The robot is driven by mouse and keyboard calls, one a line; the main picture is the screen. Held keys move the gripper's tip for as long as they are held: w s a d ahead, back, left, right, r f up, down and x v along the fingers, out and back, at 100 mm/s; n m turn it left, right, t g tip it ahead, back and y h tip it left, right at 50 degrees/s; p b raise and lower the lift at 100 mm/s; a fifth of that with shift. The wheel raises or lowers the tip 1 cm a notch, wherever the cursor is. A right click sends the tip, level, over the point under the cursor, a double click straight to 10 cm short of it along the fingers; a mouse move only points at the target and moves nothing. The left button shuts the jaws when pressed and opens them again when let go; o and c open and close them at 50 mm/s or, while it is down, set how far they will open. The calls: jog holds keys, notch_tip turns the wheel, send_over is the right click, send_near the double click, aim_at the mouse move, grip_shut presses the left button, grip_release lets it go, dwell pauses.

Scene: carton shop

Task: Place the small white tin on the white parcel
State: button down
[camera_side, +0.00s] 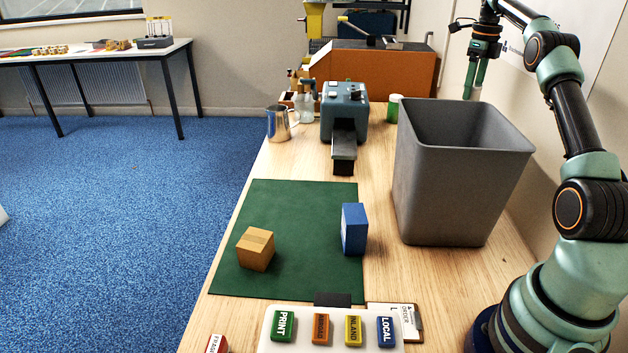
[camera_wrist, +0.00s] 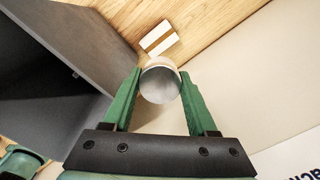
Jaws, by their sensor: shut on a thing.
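My gripper (camera_side: 475,78) is raised behind the grey bin in the side view. In the wrist view my gripper (camera_wrist: 160,88) is shut on the small white tin (camera_wrist: 160,82), with a green finger on each side of it. The tin's round end faces the wrist camera. In the side view the tin (camera_side: 473,93) is a small pale shape at the fingertips. The white parcel (camera_wrist: 158,38) has a brown band and lies on the wooden table, just above the tin in the wrist picture. The parcel is hidden behind the bin in the side view.
The tall grey bin (camera_side: 455,175) stands close to my arm and also fills the left of the wrist view (camera_wrist: 60,70). A green jar (camera_side: 393,108) and a blue-grey machine (camera_side: 344,110) stand nearby. A brown box (camera_side: 256,250) and blue box (camera_side: 354,230) sit on the green mat (camera_side: 300,205).

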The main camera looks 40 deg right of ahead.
notch_tip(320, 180, down, 19)
jog(key=shift+f, duration=0.1)
dwell(0.5)
jog(key=shift+a+f, duration=0.1)
jog(key=shift+f, duration=0.05)
jog(key=shift+c, duration=1)
grip_release()
notch_tip(320, 180, up, 12)
jog(key=shift+s+d, duration=0.3)
jog(key=shift+s, duration=0.1)
jog(key=f, duration=1.1)
jog(key=shift+w+a+f, duration=0.3)
jog(key=shift+w+f, duration=0.05)
jog(key=shift+r, duration=1.05)
